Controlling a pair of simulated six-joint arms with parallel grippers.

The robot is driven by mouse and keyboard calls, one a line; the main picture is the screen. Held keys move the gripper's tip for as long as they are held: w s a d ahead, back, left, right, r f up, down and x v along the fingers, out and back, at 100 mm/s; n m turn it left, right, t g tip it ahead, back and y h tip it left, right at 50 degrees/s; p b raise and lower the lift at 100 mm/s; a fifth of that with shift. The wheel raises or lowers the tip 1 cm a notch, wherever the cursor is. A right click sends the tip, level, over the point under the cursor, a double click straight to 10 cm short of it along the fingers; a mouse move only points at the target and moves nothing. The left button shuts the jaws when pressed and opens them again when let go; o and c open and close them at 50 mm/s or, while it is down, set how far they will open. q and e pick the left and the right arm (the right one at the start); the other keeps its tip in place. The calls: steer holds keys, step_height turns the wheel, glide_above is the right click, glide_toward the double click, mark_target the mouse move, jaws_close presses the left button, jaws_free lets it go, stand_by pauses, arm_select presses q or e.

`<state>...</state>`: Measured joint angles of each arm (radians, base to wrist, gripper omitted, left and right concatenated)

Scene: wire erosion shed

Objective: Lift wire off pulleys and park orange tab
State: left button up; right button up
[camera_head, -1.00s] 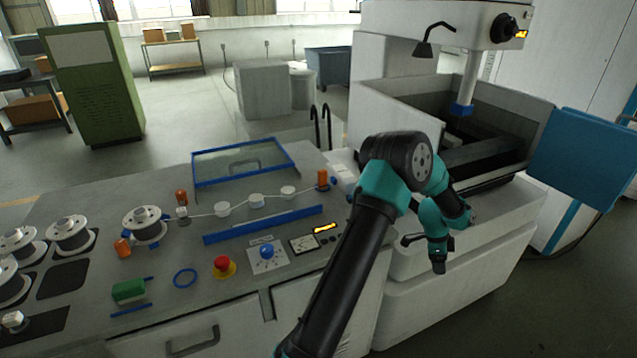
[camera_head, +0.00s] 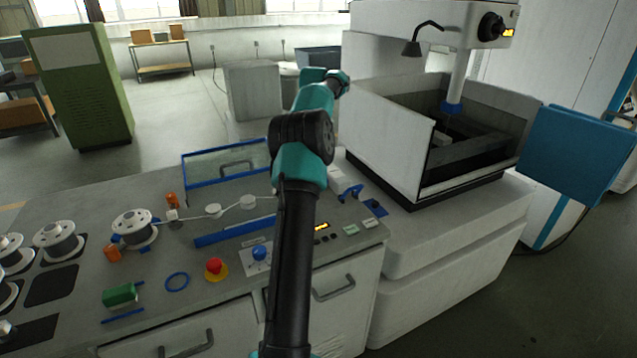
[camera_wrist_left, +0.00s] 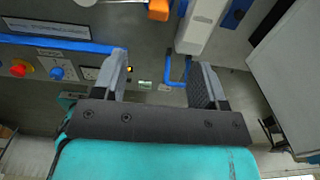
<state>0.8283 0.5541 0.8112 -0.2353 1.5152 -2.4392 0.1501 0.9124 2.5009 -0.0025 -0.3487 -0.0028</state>
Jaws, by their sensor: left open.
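In the head view a thin pale wire runs from a spool (camera_head: 133,229) over white pulleys (camera_head: 213,210) and passes behind my arm. An orange cylinder (camera_head: 172,199) stands by the first pulley, and another orange piece (camera_head: 112,253) sits beside the spool. In the left wrist view an orange block (camera_wrist_left: 158,10) shows at the top edge. Which is the orange tab, I cannot tell. My left gripper (camera_wrist_left: 162,82) is open and empty over the panel's right part, below the orange block in the picture. Its fingers are hidden in the head view. My right gripper is not in view.
A blue rail (camera_head: 222,235), red button (camera_head: 214,269) and blue knob (camera_head: 259,254) are on the panel. In the wrist view a blue hook (camera_wrist_left: 177,79) and white bar (camera_wrist_left: 203,22) lie near the right finger. The machine's white tank wall (camera_head: 388,135) stands right.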

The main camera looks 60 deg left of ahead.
arm_select(q)
steer(key=shift+f, duration=0.15)
step_height(320, 180, down, 12)
stand_by(0.7)
steer(key=shift+f, duration=0.1)
steer(key=shift+s+d+f, duration=0.1)
steer(key=shift+d+f, duration=0.05)
steer(key=shift+f, duration=2.35)
steer(key=shift+c, duration=0.5)
steer(key=c, duration=0.9)
